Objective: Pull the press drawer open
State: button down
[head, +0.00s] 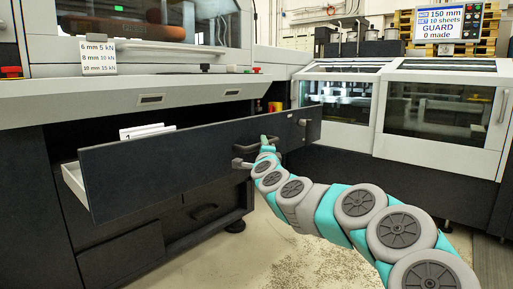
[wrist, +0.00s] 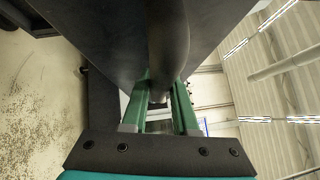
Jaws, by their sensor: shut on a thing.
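The press drawer (head: 180,155) has a long dark front and stands pulled out from the press body, its pale side wall (head: 73,184) showing at the left. A white card or divider (head: 140,131) with a number sticks up inside it. My gripper (head: 267,142) is at the right part of the drawer front, at its dark handle (head: 243,150). In the wrist view, the green fingers of my gripper (wrist: 163,88) are shut on the dark handle bar (wrist: 169,40), which runs between them. The dark drawer front (wrist: 95,30) is close behind it. The drawer's inside is mostly hidden.
The press body (head: 25,200) stands behind and left, with a lower compartment (head: 205,213) under the drawer. A second machine with windows (head: 435,110) stands to the right. A screen (head: 448,22) reads GUARD. The floor (head: 300,262) in front is clear.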

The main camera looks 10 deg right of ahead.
jog(key=shift+s+d+b, duration=0.3)
jog(key=shift+s+d, duration=0.5)
jog(key=shift+s, duration=0.3)
jog(key=shift+s+d+b, duration=0.25)
jog(key=shift+s+d, duration=0.55)
jog(key=shift+s, duration=0.25)
jog(key=c, duration=0.7)
grip_release()
jog(key=v, duration=0.7)
jog(key=shift+s+f, duration=0.1)
jog(key=shift+s, duration=0.3)
jog(key=shift+a, duration=0.15)
